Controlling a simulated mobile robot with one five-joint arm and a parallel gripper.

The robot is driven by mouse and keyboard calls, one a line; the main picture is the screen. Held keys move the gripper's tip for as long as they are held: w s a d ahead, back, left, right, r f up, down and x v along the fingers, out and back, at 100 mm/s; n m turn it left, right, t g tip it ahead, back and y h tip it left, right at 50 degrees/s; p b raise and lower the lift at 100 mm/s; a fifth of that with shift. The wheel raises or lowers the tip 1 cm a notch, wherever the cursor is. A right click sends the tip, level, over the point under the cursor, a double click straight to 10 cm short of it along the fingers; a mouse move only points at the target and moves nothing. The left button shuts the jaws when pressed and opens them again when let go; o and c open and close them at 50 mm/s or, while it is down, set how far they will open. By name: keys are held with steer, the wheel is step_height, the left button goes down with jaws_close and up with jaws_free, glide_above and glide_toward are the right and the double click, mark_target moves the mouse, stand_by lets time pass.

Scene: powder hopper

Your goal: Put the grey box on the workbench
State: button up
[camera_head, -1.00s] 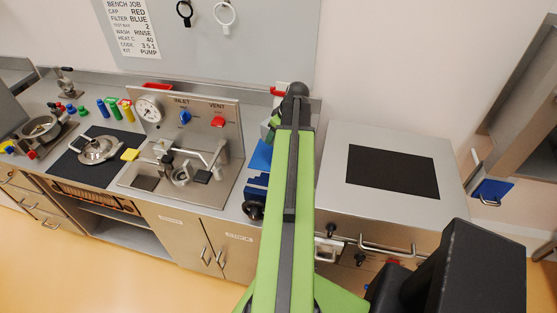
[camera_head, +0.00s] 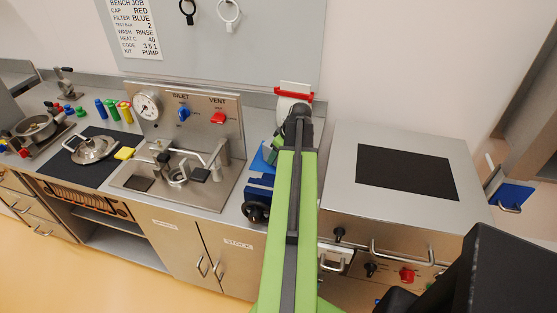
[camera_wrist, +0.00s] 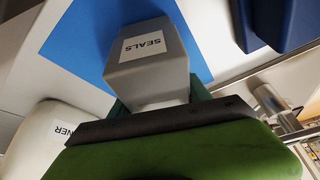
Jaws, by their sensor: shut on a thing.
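The grey box (camera_wrist: 147,68), with a white label reading SEALS, shows in the wrist view. My gripper (camera_wrist: 160,97) is shut on it, with green fingers showing on either side of its lower end. The box is over or on a blue mat (camera_wrist: 72,48); I cannot tell whether it touches it. In the head view my arm hides most of the gripper, and the box cannot be made out. The workbench (camera_head: 238,186) is the steel counter running left from my arm, and the blue mat (camera_head: 262,158) lies at its right end.
A white bottle (camera_wrist: 48,138) stands close beside the box; its red top (camera_head: 292,95) shows in the head view. A blue vise-like device (camera_head: 258,190) is at the bench front. The valve panel (camera_head: 190,112) stands left, and a steel cabinet (camera_head: 345,185) right.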

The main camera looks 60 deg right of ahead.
steer(key=shift+f, duration=0.2)
steer(key=o, duration=1.7)
steer(key=shift+r, duration=0.1)
steer(key=shift+c, duration=0.2)
steer(key=p+v, duration=0.5)
steer(key=v, duration=0.1)
steer(key=p+v, duration=0.6)
steer(key=shift+w+r, duration=0.1)
steer(key=shift+w, duration=0.15)
steer(key=shift+s+r+p, duration=0.2)
steer(key=shift+p, duration=0.2)
steer(key=shift+f, duration=0.1)
